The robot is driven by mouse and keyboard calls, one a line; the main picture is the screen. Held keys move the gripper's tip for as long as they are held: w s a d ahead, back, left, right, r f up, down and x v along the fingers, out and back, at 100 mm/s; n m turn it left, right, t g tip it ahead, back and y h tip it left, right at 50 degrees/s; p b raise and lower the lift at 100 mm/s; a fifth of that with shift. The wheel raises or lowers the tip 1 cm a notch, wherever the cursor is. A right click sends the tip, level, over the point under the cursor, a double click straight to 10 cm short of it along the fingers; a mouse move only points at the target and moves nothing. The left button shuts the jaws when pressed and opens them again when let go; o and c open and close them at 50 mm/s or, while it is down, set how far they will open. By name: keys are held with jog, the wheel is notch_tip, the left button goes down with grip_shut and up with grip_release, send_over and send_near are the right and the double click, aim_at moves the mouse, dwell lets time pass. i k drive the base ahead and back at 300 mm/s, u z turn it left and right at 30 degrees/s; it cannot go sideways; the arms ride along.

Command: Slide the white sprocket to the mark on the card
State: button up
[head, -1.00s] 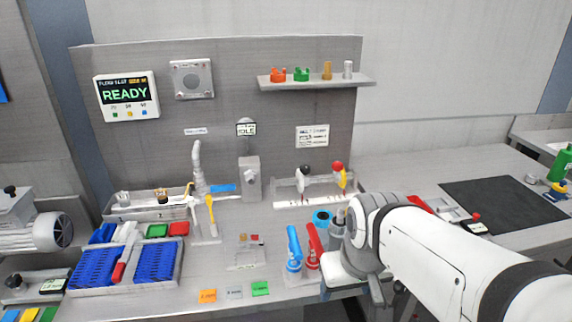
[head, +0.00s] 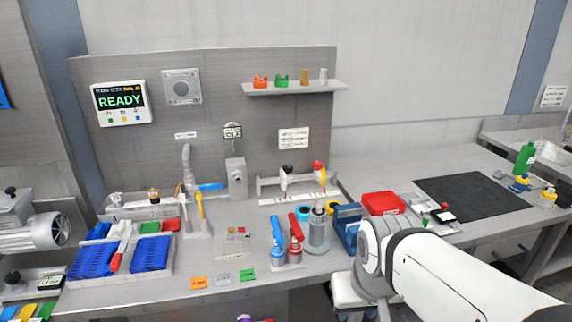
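I cannot make out a white sprocket or a marked card for certain in the head view. A white printed card (head: 293,138) hangs on the grey back panel, too small to read.
Red and blue spray bottles (head: 296,240), a grey cylinder (head: 318,232) and a red bin (head: 383,203) stand near my arm. Blue trays (head: 151,254) are at left. A dark mat (head: 475,194) lies bare on the right bench. A shelf (head: 293,89) holds small parts.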

aim_at(286, 180)
jog(key=z, duration=0.15)
jog(key=i, duration=1)
jog(key=u, duration=0.45)
